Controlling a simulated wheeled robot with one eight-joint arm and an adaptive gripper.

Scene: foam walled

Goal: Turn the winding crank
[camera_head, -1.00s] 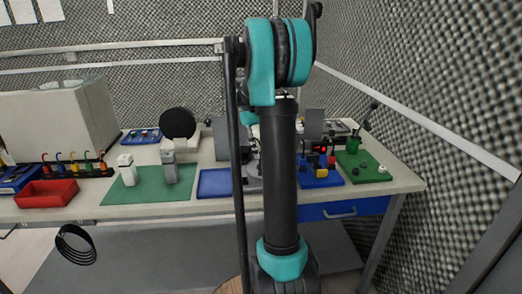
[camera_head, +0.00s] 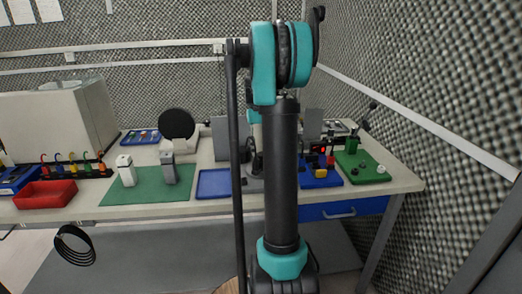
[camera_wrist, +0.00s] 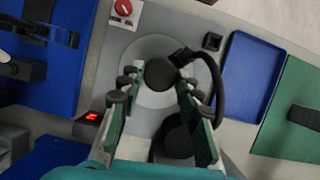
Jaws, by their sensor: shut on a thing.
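In the wrist view, the winding crank shows a round black knob (camera_wrist: 160,74) above a pale grey disc on a grey machine base (camera_wrist: 113,52). My gripper (camera_wrist: 158,78) has its green, black-padded fingers on both sides of the knob and is shut on it. A dark cylinder (camera_wrist: 178,140) sits below the knob, between the fingers. A curved black cable-like part (camera_wrist: 217,88) runs along the right finger. In the head view, my arm hides the gripper and most of the machine; part of its grey panel (camera_head: 221,138) shows left of the arm.
A red dial (camera_wrist: 123,7) and a lit red display (camera_wrist: 92,117) are near the base. An empty blue tray (camera_wrist: 250,75) and a green mat (camera_wrist: 292,115) lie to the right. In the head view, a red bin (camera_head: 45,194) stands at far left.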

